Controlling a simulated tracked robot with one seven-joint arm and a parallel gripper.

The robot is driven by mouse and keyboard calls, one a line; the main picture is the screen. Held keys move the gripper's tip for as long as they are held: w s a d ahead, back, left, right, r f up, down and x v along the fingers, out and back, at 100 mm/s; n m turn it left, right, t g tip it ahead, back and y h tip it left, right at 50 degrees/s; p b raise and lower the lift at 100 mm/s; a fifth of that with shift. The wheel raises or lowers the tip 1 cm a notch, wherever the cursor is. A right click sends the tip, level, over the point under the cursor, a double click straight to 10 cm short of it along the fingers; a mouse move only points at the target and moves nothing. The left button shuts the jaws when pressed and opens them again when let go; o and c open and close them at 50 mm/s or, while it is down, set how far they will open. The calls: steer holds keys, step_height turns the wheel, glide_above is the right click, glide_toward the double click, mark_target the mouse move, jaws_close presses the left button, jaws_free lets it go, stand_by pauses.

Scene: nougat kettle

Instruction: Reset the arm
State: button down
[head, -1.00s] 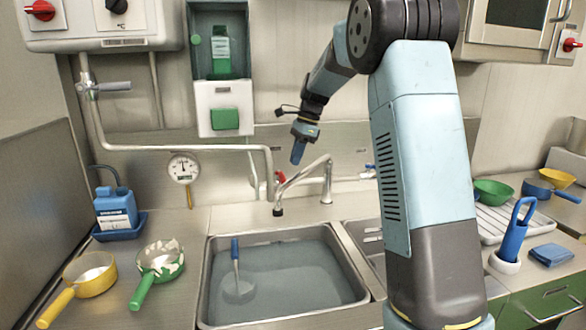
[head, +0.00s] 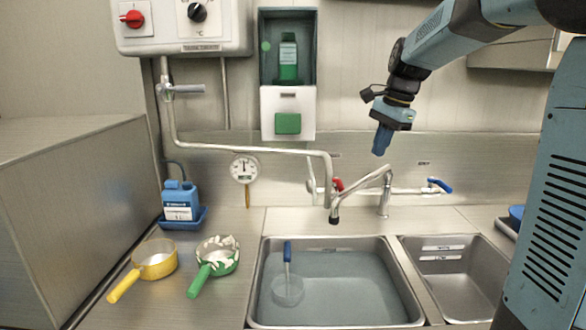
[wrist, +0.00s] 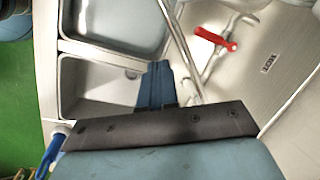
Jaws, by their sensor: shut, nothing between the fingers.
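My gripper (head: 382,140) hangs from my raised arm in the upper right of the head view, pointing down. Its blue fingers are together with nothing between them. It is in the air above and behind the sink area, to the right of the tap spout. In the wrist view the gripper (wrist: 155,85) shows as a blue shape in front of the basins and tap.
The left sink basin (head: 256,300) holds water and a blue-handled ladle (head: 287,265). The right basin (head: 460,275) looks empty. A tap (head: 384,190) stands behind. A yellow pan (head: 155,258) and green pan (head: 218,256) sit left, near a blue jug (head: 180,200).

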steer(key=s+f+n+t+h, duration=0.1)
steer(key=s+n, duration=0.5)
steer(key=s, duration=0.7)
steer(key=s+d+f+n+t+h, duration=0.1)
steer(key=s+f+n+t, duration=0.2)
steer(key=s, duration=1.1)
step_height(320, 180, down, 2)
steer(key=n, duration=0.2)
steer(key=shift+s+d+n, duration=0.15)
steer(key=shift+d+n, duration=0.1)
steer(key=shift+n, duration=0.15)
